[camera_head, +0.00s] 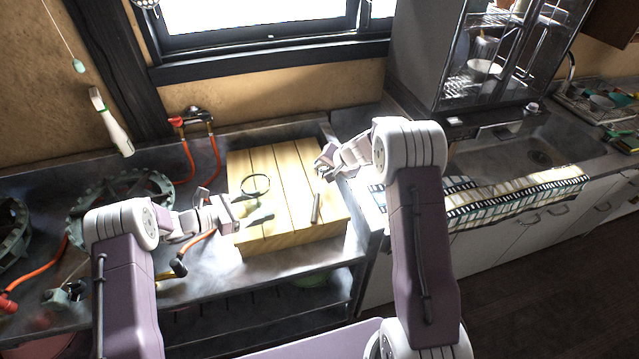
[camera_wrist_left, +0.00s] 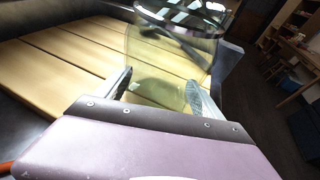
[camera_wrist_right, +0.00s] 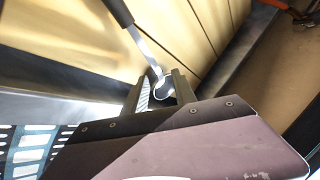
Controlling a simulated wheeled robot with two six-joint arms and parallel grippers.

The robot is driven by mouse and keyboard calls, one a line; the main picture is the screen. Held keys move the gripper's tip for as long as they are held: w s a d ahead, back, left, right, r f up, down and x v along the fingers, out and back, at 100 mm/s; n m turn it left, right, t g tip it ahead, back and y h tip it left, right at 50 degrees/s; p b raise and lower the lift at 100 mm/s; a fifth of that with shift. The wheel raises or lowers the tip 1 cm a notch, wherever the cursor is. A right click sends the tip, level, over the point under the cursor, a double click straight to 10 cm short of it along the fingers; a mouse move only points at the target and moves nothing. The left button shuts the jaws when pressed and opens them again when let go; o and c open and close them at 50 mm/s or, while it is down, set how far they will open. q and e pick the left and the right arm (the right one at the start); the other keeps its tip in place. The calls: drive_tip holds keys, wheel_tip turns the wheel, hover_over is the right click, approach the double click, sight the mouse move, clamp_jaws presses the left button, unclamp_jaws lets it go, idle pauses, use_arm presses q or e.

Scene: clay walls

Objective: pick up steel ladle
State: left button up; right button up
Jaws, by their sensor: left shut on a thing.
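The steel ladle has a black handle (camera_head: 316,208) and lies on the slatted wooden box top. In the right wrist view its steel shaft (camera_wrist_right: 146,47) runs down to a small shiny head between my fingers. My right gripper (camera_head: 323,168) is at that head end, with its fingers apart on either side; contact cannot be made out. My left gripper (camera_head: 238,207) is shut on a clear glass vessel with a dark rim (camera_head: 256,176), at the left part of the box. The vessel fills the gap between the fingers in the left wrist view (camera_wrist_left: 165,65).
The pale wooden box (camera_head: 285,165) stands on a dark metal counter. Green round burners (camera_head: 120,205) and orange hoses lie to the left. A glass-fronted cabinet (camera_head: 490,60), a sink (camera_head: 535,150) and a patterned cloth (camera_head: 510,197) are to the right.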

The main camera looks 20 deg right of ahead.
drive_tip(key=x, duration=0.2)
drive_tip(key=shift+w+a+f, duration=0.1)
drive_tip(key=shift+w+f, duration=0.1)
drive_tip(key=shift+f, duration=0.05)
clamp_jaws()
